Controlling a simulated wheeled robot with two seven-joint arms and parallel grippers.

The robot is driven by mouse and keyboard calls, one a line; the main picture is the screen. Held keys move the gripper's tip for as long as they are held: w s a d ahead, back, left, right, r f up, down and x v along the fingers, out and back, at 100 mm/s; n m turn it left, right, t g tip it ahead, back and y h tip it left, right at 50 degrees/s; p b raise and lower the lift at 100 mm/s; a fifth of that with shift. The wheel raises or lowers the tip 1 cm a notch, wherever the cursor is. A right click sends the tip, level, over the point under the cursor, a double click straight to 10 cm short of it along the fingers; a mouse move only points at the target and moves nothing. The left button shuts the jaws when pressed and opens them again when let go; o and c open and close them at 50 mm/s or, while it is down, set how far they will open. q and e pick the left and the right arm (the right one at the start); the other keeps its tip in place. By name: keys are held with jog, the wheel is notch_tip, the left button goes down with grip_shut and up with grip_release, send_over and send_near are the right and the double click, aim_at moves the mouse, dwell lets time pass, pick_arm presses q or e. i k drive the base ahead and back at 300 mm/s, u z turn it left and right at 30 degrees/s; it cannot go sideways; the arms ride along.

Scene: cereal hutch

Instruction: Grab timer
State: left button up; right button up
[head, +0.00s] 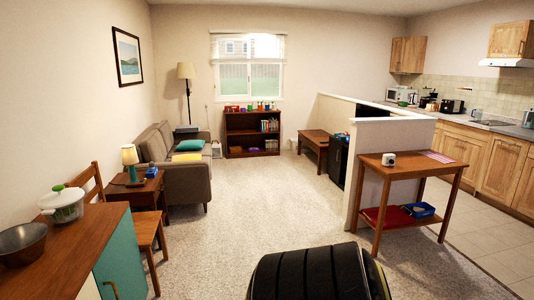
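A small white object with a dark face (389,159), which looks like the timer, stands on top of the tall wooden side table (415,171) right of centre. It sits toward the left part of the tabletop and nothing covers it. It is too small to read any display. Neither of my grippers is in view.
The table has a lower shelf with a red item (388,216) and a blue bin (418,210). A low white wall (405,132) stands behind it. A sideboard (62,252) and chair (148,232) are at left. Open carpet (255,210) lies between.

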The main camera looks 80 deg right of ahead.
aim_at(386, 158)
jog(key=u, duration=0.55)
jog(key=k, duration=0.25)
jog(key=z, duration=3)
jog(key=i, duration=1.5)
jog(key=z, duration=1.1)
jog(key=i, duration=1.2)
jog(key=z, duration=0.25)
